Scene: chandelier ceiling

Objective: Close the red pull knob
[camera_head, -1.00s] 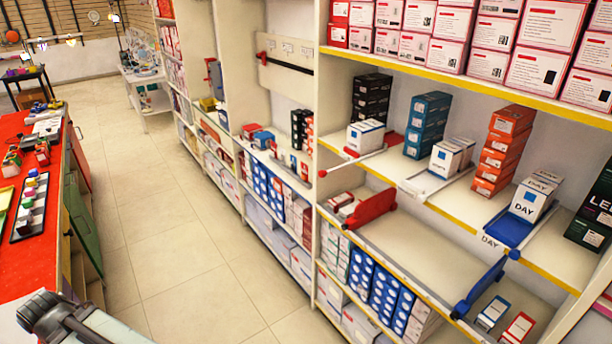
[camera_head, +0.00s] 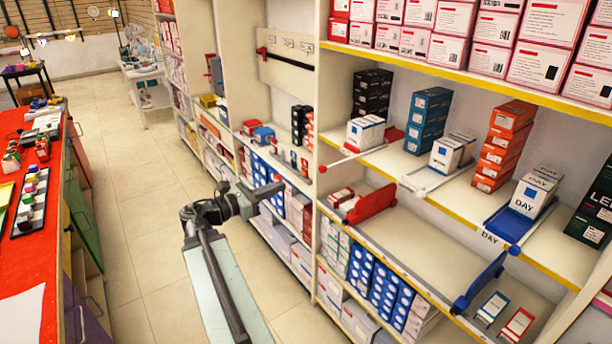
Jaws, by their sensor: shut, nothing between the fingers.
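A small red knob (camera_head: 349,148) sits at the front left of a shelf tray holding white-and-blue boxes (camera_head: 365,132), in the middle shelf bay. The tray's thin white rail runs out along the shelf near the knob. A second small red knob (camera_head: 322,169) shows on the divider's edge, lower left; I cannot tell which knob is meant. My gripper (camera_head: 268,191) is dark and shut, with nothing in it. It is over the aisle in front of the lower shelves, left of and below both knobs, apart from them.
A red bracket (camera_head: 372,204) and a blue bracket (camera_head: 480,285) stand on the lower shelf. A blue tray (camera_head: 510,222) is at right. The red counter (camera_head: 30,250) with open doors borders the aisle. The tiled floor (camera_head: 130,220) is clear.

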